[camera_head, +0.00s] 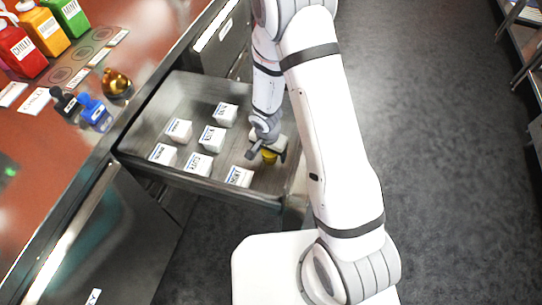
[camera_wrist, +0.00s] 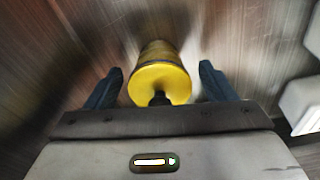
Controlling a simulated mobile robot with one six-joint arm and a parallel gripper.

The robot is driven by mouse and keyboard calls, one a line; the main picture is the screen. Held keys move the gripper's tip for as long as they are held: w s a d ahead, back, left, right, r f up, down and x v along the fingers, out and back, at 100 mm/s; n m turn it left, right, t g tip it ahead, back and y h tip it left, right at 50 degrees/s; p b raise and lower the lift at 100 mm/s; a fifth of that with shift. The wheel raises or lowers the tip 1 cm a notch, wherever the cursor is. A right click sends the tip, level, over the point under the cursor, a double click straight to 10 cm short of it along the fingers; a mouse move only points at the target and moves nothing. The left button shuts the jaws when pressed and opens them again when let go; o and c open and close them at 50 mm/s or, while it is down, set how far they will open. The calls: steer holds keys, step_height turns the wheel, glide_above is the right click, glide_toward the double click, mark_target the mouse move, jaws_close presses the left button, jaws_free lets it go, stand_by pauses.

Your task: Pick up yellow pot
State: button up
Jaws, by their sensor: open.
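The yellow pot (camera_wrist: 160,80) has a round yellow top with a small dark knob. In the wrist view it stands between the two dark fingers of my gripper (camera_wrist: 160,88), with a gap on each side. My gripper is open. In the head view the yellow pot (camera_head: 269,156) shows only in part, below my gripper (camera_head: 265,155), inside the open drawer (camera_head: 185,92) near its right side. The rest of the pot is hidden by my gripper there.
Several white labelled boxes (camera_head: 212,138) stand in the drawer to the left of the pot; one (camera_head: 239,177) is close to it at the front. The drawer walls rise around them. Bottles (camera_head: 17,48) and small pots (camera_head: 96,113) stand on the red counter at left.

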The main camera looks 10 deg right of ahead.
steer(key=c, duration=1.2)
steer(key=shift+r, duration=0.15)
